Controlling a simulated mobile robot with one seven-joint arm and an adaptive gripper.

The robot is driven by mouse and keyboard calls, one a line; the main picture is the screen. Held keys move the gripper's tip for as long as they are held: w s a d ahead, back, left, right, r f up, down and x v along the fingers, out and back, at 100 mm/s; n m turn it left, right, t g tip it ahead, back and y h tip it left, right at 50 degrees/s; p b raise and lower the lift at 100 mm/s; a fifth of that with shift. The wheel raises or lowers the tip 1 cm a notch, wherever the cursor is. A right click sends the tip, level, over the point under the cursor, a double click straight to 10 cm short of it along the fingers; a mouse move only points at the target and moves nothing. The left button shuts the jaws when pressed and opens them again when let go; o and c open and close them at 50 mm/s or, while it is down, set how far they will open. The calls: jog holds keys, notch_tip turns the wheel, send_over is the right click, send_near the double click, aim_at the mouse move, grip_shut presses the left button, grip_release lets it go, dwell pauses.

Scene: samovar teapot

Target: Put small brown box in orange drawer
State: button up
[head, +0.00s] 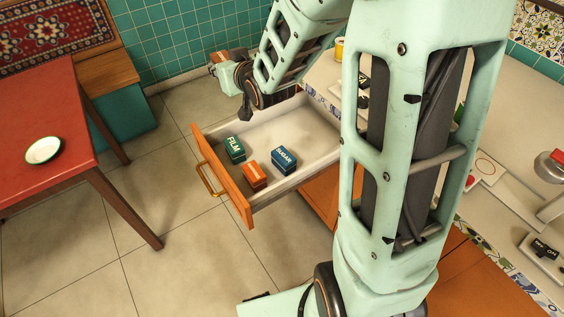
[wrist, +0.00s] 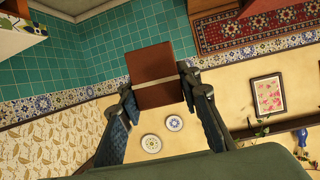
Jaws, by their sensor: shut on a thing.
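My gripper (wrist: 158,92) is shut on the small brown box (wrist: 148,66) in the wrist view, with one finger on each side of it. In the head view my gripper (head: 222,58) is beyond the drawer's far left corner, near the teal wall, with only a small brown part of the box (head: 212,68) showing. The orange drawer (head: 222,178) stands pulled open below the counter. Inside it are a green box marked FILM (head: 235,149), an orange box (head: 255,176) and a blue box (head: 284,160). The drawer's far part looks bare.
A red table (head: 50,125) with a white, green-rimmed plate (head: 43,150) stands at left, behind it a wooden bench (head: 105,68). Tiled floor (head: 165,215) lies clear between table and drawer. My arm hides much of the counter (head: 500,205) at right.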

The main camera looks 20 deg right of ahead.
jog(key=a+f+n+y+b, duration=0.1)
jog(key=a+f+b, duration=0.4)
jog(key=f+b, duration=0.6)
jog(key=d+f+b, duration=0.2)
jog(key=d+f, duration=0.2)
jog(key=w+d+f+b, duration=0.1)
jog(key=d+f+b, duration=0.1)
jog(key=d, duration=0.3)
jog(key=d+f+b, duration=0.2)
jog(key=d+f, duration=0.2)
jog(key=f, duration=0.1)
jog(key=shift+w+d+f, duration=0.15)
jog(key=shift+d+f, duration=0.2)
jog(key=shift+d, duration=0.05)
jog(key=shift+r, duration=0.1)
jog(key=shift+f+b, duration=0.6)
jog(key=o, duration=1.2)
jog(key=shift+c, duration=0.2)
